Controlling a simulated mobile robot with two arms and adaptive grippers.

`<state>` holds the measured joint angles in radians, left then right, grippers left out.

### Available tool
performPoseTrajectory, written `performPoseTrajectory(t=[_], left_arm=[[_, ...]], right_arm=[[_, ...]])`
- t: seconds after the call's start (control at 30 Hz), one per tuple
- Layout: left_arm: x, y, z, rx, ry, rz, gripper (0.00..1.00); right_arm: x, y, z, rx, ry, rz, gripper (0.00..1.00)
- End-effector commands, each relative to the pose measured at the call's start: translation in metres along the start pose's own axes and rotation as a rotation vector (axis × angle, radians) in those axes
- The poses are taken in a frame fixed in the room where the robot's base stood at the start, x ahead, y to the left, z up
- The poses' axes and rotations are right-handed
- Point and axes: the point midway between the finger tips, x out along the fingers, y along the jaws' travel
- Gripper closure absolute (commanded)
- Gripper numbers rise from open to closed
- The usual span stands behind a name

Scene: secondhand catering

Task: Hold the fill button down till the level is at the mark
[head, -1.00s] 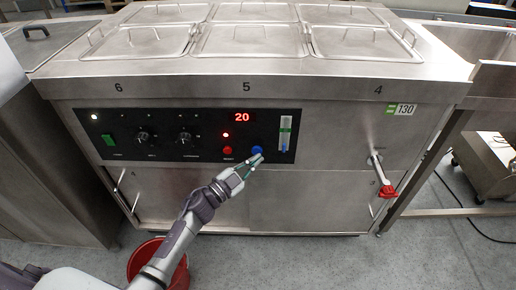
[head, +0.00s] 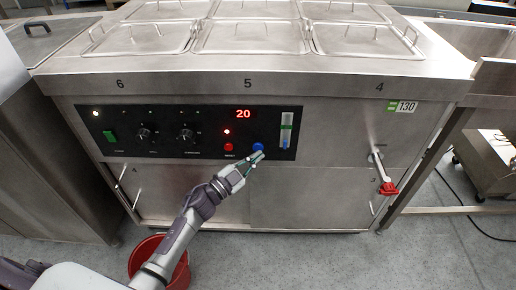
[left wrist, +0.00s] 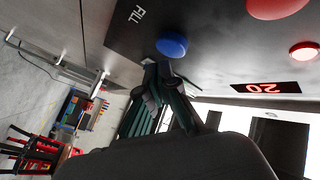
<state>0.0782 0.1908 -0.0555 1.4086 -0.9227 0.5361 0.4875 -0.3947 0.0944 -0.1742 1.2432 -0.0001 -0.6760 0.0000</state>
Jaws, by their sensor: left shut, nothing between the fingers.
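The blue fill button (head: 258,146) is on the black control panel, and it also shows in the left wrist view (left wrist: 172,44) beside the word FILL. My left gripper (head: 259,155) is shut and empty, with its tips at the button's lower edge. In the left wrist view its fingertips (left wrist: 160,70) are right by the button; I cannot tell whether they press it. The upright level gauge (head: 287,118) is right of the button. It has a green mark (head: 287,127) and a blue column below, whose top seems under the mark. My right gripper is out of view.
A red button (head: 228,147) sits just left of the blue one, under a lit red lamp and a red display reading 20. A red-handled tap (head: 388,188) sticks out at the right. A red bucket (head: 142,252) stands on the floor below my arm.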

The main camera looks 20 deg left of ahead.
Motion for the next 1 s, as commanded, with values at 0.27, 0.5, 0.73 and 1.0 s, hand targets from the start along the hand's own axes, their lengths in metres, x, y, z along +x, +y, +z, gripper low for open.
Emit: performPoseTrajectory(t=[0.27, 0.5, 0.73, 1.0], left_arm=[[0.0003, -0.0002, 0.0002, 0.0, 0.0, 0.0, 1.0], [0.0055, -0.004, 0.0037, 0.001, 0.0, 0.0, 1.0], [0.0061, -0.0044, 0.004, 0.0, 0.0, 0.0, 1.0], [0.0067, -0.0049, 0.0046, 0.0, 0.0, 0.0, 1.0]], right_arm=[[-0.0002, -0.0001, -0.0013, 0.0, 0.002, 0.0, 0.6], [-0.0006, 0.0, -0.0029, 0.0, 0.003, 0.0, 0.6], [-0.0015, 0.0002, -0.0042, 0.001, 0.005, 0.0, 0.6], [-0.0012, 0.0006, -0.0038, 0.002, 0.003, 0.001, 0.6]])
